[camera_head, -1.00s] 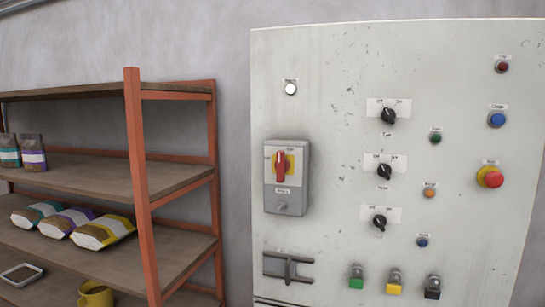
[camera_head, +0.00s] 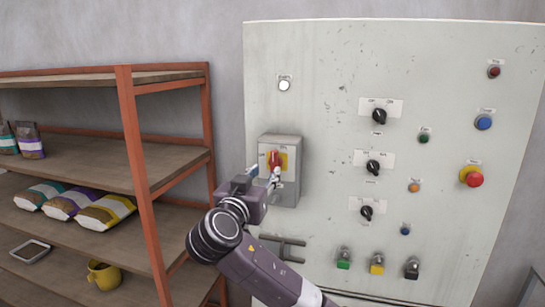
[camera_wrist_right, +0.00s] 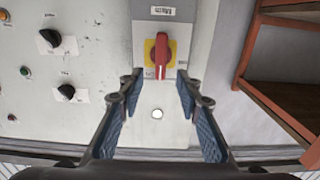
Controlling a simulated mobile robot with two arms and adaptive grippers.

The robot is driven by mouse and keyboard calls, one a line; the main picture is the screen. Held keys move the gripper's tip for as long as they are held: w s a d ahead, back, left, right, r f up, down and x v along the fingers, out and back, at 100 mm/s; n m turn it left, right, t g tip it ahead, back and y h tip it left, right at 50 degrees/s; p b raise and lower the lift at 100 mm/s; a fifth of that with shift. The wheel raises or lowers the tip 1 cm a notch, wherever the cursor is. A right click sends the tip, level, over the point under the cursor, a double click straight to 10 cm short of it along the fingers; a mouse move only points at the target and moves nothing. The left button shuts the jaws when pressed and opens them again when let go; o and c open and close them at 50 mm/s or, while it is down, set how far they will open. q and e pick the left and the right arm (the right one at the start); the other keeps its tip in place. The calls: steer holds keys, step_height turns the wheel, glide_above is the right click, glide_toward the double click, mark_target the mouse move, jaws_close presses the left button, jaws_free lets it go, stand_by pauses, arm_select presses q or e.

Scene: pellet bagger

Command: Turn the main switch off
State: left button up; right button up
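The main switch is a red rotary handle (camera_head: 275,158) on a yellow plate, on a grey box (camera_head: 290,190) fixed to the cabinet. The handle looks about vertical. It also shows in the right wrist view (camera_wrist_right: 160,55), where the camera is turned upside down. My right gripper (camera_head: 264,173) is open and empty in front of the box. In the right wrist view its two fingers (camera_wrist_right: 158,85) stand apart, with the handle beyond the gap between their tips; no contact shows. The gripper partly hides the box in the head view. My left gripper is not in view.
The cabinet door (camera_head: 330,60) carries black selector knobs (camera_head: 373,167), coloured buttons, a red emergency button (camera_head: 474,177) and a bright white lamp (camera_head: 284,85). A metal latch (camera_head: 290,250) sits below the box. An orange-framed shelf (camera_head: 140,170) with bags stands at left.

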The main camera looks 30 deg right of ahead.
mark_target(273, 163)
steer(key=p+x, duration=0.3)
steer(key=x, duration=0.4)
steer(key=shift+p, duration=0.4)
steer(key=shift+w+d, duration=0.2)
steer(key=shift+w, duration=0.05)
steer(key=shift+f, duration=0.1)
steer(key=shift+c, duration=0.7)
jaws_close()
